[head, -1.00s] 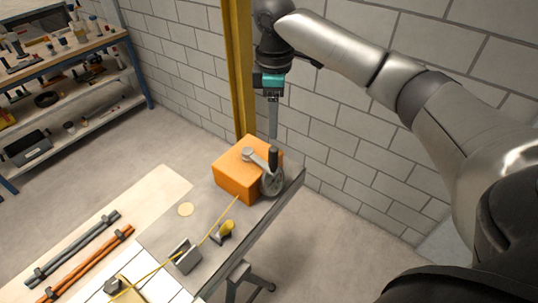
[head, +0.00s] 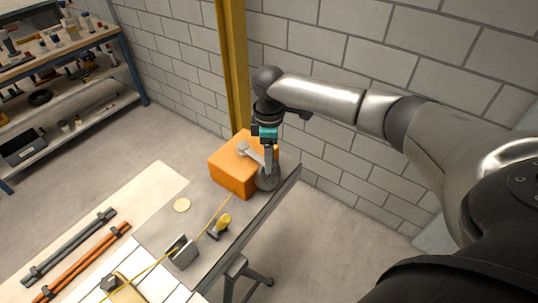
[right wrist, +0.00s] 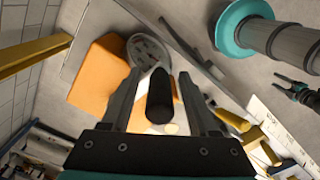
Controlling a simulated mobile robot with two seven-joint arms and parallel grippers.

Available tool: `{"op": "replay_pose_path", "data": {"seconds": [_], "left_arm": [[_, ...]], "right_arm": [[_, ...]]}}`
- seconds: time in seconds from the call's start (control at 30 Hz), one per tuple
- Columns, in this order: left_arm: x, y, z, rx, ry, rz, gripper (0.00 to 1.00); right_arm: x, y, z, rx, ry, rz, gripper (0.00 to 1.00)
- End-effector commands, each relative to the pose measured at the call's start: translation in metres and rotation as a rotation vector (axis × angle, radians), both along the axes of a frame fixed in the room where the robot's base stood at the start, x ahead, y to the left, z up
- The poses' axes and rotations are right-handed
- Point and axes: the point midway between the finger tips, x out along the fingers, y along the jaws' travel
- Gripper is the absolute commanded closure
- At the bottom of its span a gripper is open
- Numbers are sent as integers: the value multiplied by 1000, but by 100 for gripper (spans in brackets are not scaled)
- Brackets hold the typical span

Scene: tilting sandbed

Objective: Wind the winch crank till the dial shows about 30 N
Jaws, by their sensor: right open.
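The winch is an orange box (head: 228,174) with a grey crank arm (head: 253,155) and a round grey disc (head: 268,181) at its right side. My right gripper (head: 268,158) is above the disc, pointing down at the crank. In the right wrist view the black crank handle (right wrist: 160,97) stands between the two open fingers, with no clear grip on it.
A yellow rope (head: 217,211) runs from the winch past a yellow-topped fitting (head: 224,222) and a grey bracket (head: 181,252). A yellow post (head: 233,70) and block wall stand behind. Grey and orange bars (head: 85,263) lie at left. Floor right of the bench is clear.

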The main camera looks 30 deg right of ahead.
Motion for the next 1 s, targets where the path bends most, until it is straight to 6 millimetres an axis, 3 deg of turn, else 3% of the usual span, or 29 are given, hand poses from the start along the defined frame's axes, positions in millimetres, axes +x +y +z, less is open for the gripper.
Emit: {"op": "replay_pose_path", "data": {"seconds": [0.1, 0.63, 1.0], "left_arm": [[-3, 0, 0, 0, 5, 0, 39], [-4, 0, 0, 1, 7, 0, 39], [-4, 0, 0, 1, 7, 0, 39]], "right_arm": [[0, 0, 0, 0, 0, 0, 39], [0, 0, 1, 0, 0, 0, 99], [0, 0, 1, 0, 0, 0, 100]]}}
